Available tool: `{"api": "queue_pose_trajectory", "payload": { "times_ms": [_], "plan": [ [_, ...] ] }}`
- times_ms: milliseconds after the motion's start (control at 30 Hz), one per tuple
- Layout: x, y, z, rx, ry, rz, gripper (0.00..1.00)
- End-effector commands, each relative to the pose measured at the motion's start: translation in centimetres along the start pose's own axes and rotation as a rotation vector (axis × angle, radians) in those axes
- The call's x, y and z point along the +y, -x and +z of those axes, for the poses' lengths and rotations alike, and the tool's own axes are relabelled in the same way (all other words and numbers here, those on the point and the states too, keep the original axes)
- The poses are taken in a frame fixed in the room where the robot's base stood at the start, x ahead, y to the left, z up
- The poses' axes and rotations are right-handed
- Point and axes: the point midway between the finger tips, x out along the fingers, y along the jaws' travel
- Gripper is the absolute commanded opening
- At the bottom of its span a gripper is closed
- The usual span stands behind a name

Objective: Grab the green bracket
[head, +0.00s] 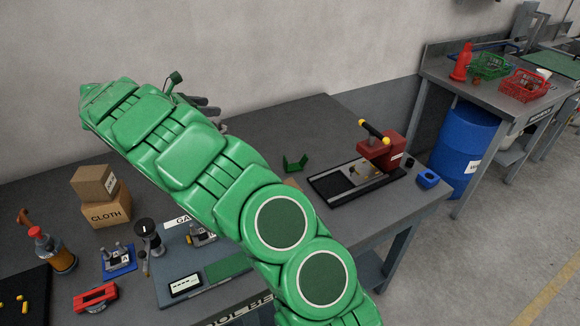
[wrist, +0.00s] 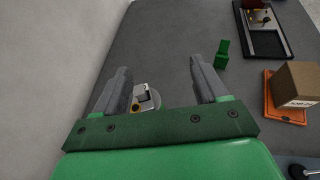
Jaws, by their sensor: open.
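The green bracket (head: 295,163) is a small U-shaped piece on the grey bench top, right of my green arm in the head view. It also shows in the wrist view (wrist: 221,57), beyond and right of my gripper's right finger. My gripper (wrist: 158,78) has its two grey fingers spread wide apart, and the bracket is not between them. In the head view my gripper (head: 207,104) shows only in part behind my arm, above the back of the bench and left of the bracket.
A black tray with a red press (head: 380,152) stands right of the bracket. A small metal part (wrist: 146,97) shows between the fingers in the wrist view. Bench around the bracket is clear.

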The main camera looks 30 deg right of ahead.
Motion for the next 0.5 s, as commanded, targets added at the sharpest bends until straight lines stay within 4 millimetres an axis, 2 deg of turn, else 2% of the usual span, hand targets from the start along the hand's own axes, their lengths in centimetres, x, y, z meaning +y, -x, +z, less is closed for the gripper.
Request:
{"api": "queue_pose_trajectory", "payload": {
  "times_ms": [200,500],
  "plan": [
    [-3.9,-4.0,1.7,0.002,-0.057,-0.134,0.72],
    [-9.8,-8.4,3.3,0.000,-0.127,-0.318,0.72]
  ]
}}
